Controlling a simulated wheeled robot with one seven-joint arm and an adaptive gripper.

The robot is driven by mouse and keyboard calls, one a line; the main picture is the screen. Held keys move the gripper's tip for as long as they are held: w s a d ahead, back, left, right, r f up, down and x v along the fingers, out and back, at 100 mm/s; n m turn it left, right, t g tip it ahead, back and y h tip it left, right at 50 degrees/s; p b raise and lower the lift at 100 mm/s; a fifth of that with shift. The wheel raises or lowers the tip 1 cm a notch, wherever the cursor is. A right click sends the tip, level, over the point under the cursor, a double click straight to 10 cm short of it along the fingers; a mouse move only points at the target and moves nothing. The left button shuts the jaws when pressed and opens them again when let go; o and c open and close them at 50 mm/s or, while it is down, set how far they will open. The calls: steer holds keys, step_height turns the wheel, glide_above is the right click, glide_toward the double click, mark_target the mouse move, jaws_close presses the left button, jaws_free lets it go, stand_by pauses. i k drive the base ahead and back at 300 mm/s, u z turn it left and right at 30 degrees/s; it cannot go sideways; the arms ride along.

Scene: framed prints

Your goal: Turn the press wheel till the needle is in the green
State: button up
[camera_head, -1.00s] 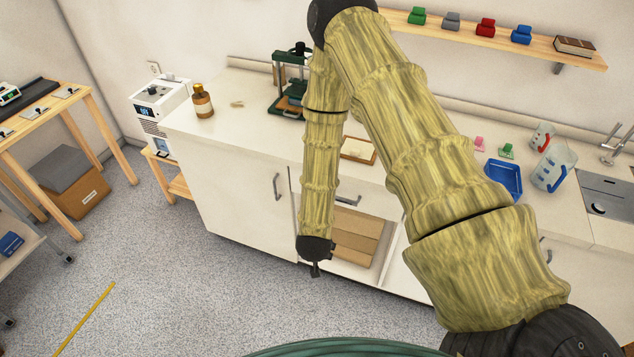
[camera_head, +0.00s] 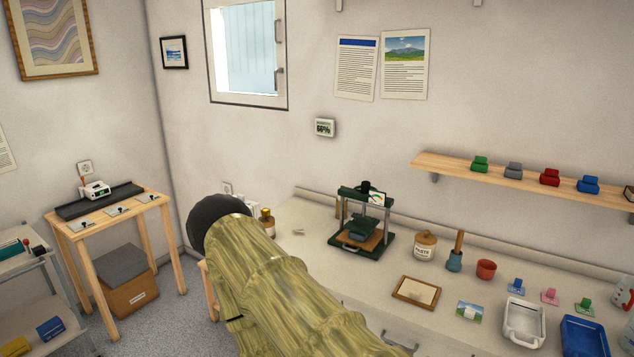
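The dark green press (camera_head: 388,246) stands on the back counter, right of the picture's middle. It has upright posts, a green block between them and a brown board below. A dark knob-like part (camera_head: 366,187) at its top may be the wheel; it is too small to tell. A small pale plate beside it may be the gauge (camera_head: 377,198); no needle or green zone can be made out. My arm crosses the lower middle, left of and in front of the press. My gripper is out of the picture.
On the counter right of the press stand a paste jar (camera_head: 424,246), a mortar with pestle (camera_head: 455,257), a red cup (camera_head: 486,269) and a white tray (camera_head: 523,325). A wooden frame (camera_head: 416,291) lies in front. A shelf (camera_head: 520,174) hangs above at right.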

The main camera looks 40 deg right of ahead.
mark_target(365, 186)
steer(key=u, duration=0.05)
steer(key=k, duration=0.6)
steer(key=z, duration=0.85)
steer(key=i, duration=0.4)
